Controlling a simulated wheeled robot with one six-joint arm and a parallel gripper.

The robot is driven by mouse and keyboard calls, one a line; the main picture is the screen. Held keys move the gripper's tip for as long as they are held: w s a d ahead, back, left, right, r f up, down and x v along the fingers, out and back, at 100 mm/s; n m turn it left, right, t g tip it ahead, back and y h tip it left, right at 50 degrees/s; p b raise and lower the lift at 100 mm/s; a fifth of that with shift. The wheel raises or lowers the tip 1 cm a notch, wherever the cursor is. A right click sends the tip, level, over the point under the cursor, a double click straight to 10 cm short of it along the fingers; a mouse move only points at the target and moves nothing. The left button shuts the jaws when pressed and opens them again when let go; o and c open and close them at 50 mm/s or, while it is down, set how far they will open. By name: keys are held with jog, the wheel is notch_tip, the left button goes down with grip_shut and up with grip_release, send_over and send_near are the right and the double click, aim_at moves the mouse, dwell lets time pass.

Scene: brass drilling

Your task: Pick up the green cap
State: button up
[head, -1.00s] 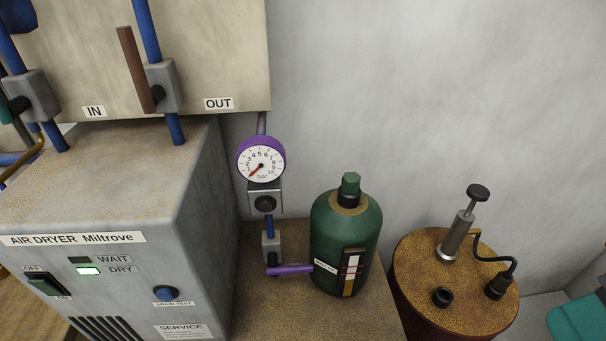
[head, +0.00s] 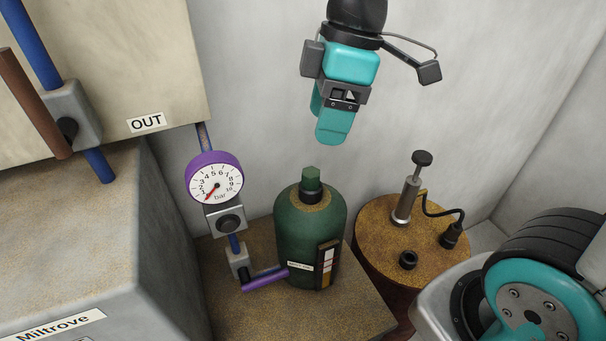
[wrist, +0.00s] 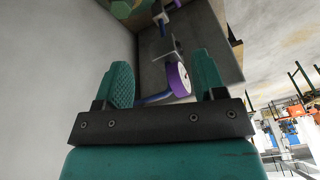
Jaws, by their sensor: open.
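The green cap (head: 312,178) is a small hexagonal cap on the black neck of the dark green bottle (head: 300,235). The bottle stands upright on a speckled brown top. My gripper (head: 331,122) is above the cap and slightly to its right in the head view, with clear space between them. In the wrist view my gripper (wrist: 163,78) has its two teal fingers apart with nothing held. A green shape shows at the top edge of the wrist view, cut off; I cannot tell whether it is the cap or the bottle.
A purple-rimmed gauge (head: 215,180) and a purple lever (head: 265,279) stand left of the bottle. A brown drum top (head: 385,235) with a pump and black fittings is to the right. The grey air dryer (head: 70,240) fills the left. A wall closes the back.

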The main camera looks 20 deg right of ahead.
jog(key=w+d+r+n, duration=0.2)
jog(key=w+d+n, duration=0.1)
jog(key=w+n, duration=0.15)
jog(key=h+p, duration=0.1)
jog(key=p, duration=0.2)
send_near(311, 172)
jog(key=shift+m, duration=0.25)
notch_tip(311, 172, down, 6)
jog(key=shift+w+a+r, duration=0.1)
jog(key=shift+a+r, duration=0.1)
jog(key=shift+r, duration=0.05)
jog(key=shift+a+f+p, duration=0.25)
jog(key=shift+f+p, duration=0.15)
jog(key=shift+f, duration=0.9)
jog(key=shift+a+f+p, duration=0.25)
jog(key=shift+f+p, duration=0.15)
jog(key=shift+f, duration=0.85)
jog(key=c, duration=1)
notch_tip(311, 172, up, 20)
jog(key=b, duration=0.2)
jog(key=shift+b, duration=0.4)
